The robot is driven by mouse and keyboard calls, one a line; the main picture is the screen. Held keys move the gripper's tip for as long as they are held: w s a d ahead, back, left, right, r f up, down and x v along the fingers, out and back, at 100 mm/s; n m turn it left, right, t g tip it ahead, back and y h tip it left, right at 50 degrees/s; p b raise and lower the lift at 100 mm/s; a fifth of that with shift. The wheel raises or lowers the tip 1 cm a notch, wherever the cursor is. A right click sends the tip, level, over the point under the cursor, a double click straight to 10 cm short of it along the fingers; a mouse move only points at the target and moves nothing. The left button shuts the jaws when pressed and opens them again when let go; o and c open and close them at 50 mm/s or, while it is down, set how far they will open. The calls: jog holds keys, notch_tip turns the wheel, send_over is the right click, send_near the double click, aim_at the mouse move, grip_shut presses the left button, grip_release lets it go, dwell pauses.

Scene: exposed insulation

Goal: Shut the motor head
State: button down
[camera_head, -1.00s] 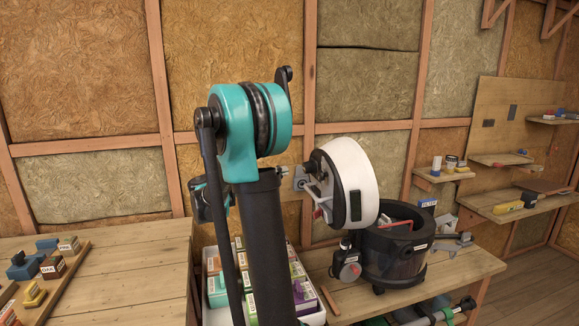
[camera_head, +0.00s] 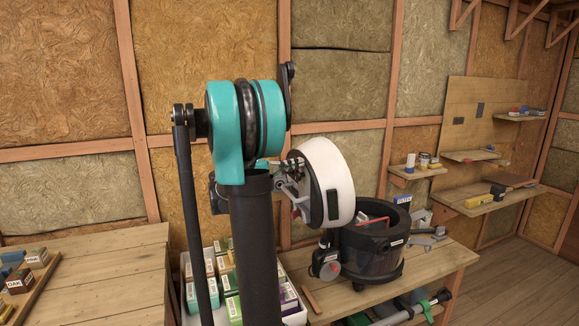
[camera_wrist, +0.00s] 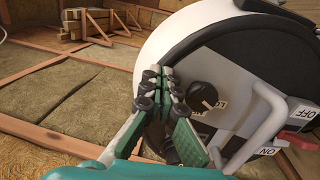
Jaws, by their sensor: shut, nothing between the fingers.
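The motor head (camera_head: 335,178) is a white round cover with a dark rim. It stands tilted up above the dark canister (camera_head: 372,262), its edge facing right. In the wrist view the motor head (camera_wrist: 195,30) fills the right side, with a black knob (camera_wrist: 202,96), a pale handle (camera_wrist: 262,125) and a red switch (camera_wrist: 298,139) between OFF and ON labels. My gripper (camera_wrist: 160,88) is shut and empty, its fingertips in front of the motor head's dark face, close to the knob. Contact cannot be told. In the head view my arm mostly hides the gripper.
The canister stands on a wooden bench (camera_head: 425,268). A white crate (camera_head: 296,318) of labelled boxes is left of it, partly behind my arm. Another wooden table (camera_head: 110,275) is at the left. Shelves (camera_head: 490,200) hang on the right wall.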

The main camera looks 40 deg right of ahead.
aim_at(332, 146)
dwell(0.3)
jog(key=shift+s+d+r, duration=0.1)
jog(key=shift+d+r, duration=0.2)
jog(key=shift+d, duration=0.1)
jog(key=s+d+r+y, duration=0.1)
jog(key=d, duration=0.3)
jog(key=s+d+r+y, duration=0.1)
jog(key=d+r, duration=0.1)
jog(key=d, duration=0.2)
jog(key=s+d+r+t+y, duration=0.1)
jog(key=d+y, duration=0.1)
jog(key=d, duration=0.2)
jog(key=shift+s+r, duration=0.1)
jog(key=shift+r, duration=0.3)
jog(key=s+d+t+y, duration=0.1)
jog(key=s+d+y, duration=0.15)
jog(key=d, duration=0.55)
jog(key=s+d+y, duration=0.1)
jog(key=d+y, duration=0.2)
jog(key=d, duration=0.5)
jog(key=s+d+f+t+y, duration=0.1)
jog(key=s+d+f+y, duration=0.1)
jog(key=d+f, duration=0.8)
jog(key=s+d+f+t+y, duration=0.1)
jog(key=s+d+f+y, duration=0.2)
jog(key=d+f, duration=0.7)
jog(key=shift+d+f+y, duration=0.25)
jog(key=shift+d+y, duration=0.55)
jog(key=shift+y, duration=0.05)
jog(key=shift+r, duration=0.1)
